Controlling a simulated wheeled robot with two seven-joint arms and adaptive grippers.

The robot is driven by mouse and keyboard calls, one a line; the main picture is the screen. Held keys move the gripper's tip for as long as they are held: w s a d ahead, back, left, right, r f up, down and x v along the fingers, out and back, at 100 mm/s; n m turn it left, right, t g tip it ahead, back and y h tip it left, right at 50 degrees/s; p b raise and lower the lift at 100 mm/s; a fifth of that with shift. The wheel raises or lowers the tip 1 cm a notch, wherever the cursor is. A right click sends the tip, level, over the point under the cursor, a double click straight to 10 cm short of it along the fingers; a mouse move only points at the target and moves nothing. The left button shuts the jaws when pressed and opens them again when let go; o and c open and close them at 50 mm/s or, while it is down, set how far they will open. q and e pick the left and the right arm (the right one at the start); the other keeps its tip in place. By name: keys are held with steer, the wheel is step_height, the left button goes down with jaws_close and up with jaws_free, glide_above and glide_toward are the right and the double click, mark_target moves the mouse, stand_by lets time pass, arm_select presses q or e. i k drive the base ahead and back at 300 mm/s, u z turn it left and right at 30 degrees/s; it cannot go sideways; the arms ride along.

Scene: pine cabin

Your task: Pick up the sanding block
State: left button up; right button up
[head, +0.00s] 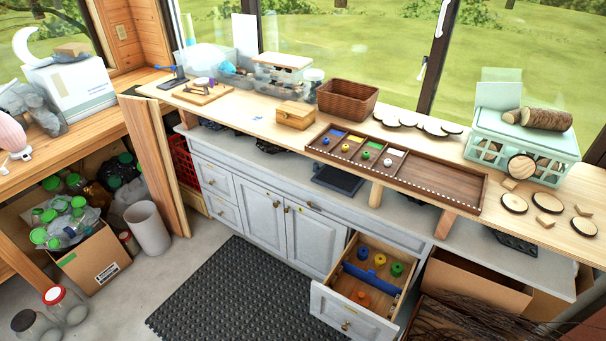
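No object in the head view can be identified for certain as the sanding block. Small tan blocks lie among round wood slices at the right end of the wooden counter: one block (509,184) beside an upright slice, another block (546,221) further forward, and a third block (584,210) near the right edge. They are too small to tell whether any has an abrasive face. Neither of my grippers is in view.
The wooden counter (250,110) holds a wooden box (295,115), a wicker basket (347,99), a compartment tray (440,181) and a mint crate (525,140) with logs on top. An open drawer (345,312) juts out below. The dark floor mat (235,290) is clear.

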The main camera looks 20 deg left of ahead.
mark_target(360, 298)
steer(key=k, duration=1.3)
steer(key=u, duration=0.75)
steer(key=i, duration=1)
steer(key=z, duration=0.2)
